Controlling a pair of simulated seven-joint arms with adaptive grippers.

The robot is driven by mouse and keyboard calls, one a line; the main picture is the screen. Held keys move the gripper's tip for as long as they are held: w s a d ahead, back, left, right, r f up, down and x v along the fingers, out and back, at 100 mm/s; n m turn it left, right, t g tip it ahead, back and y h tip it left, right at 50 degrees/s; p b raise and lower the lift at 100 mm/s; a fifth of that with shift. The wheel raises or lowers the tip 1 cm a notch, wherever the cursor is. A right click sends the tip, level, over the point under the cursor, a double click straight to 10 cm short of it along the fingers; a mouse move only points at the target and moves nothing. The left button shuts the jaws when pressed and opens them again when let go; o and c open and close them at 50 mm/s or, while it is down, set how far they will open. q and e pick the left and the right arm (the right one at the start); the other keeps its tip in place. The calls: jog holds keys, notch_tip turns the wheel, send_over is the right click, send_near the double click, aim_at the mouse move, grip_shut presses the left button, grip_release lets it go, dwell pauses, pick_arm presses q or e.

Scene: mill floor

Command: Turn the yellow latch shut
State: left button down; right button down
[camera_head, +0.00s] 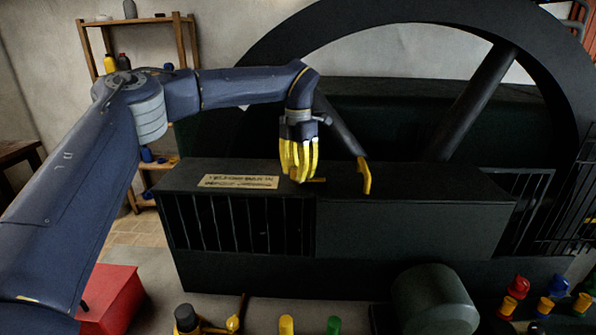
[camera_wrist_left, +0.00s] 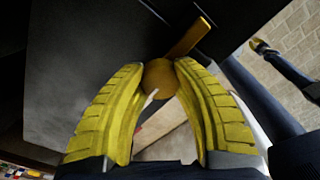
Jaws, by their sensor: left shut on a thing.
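The yellow latch (camera_head: 316,180) sits on the top of the dark machine housing. In the left wrist view it shows as a round dull-yellow hub (camera_wrist_left: 160,80) with a straight bar (camera_wrist_left: 190,37) pointing up and right. My left gripper (camera_head: 298,176) reaches down over the latch from above. In the left wrist view its ribbed yellow fingers (camera_wrist_left: 168,68) are closed on the latch, one on each side of the hub. In the head view the fingers hide part of the latch.
A label plate (camera_head: 238,181) lies on the housing to the left. A large dark wheel (camera_head: 400,12) rises behind. A red box (camera_head: 112,296) stands at lower left.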

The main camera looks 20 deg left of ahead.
pick_arm(q)
jog(key=c, duration=0.9)
grip_release()
jog(key=shift+o, duration=0.2)
notch_tip(320, 180, up, 12)
jog(key=shift+d, duration=0.1)
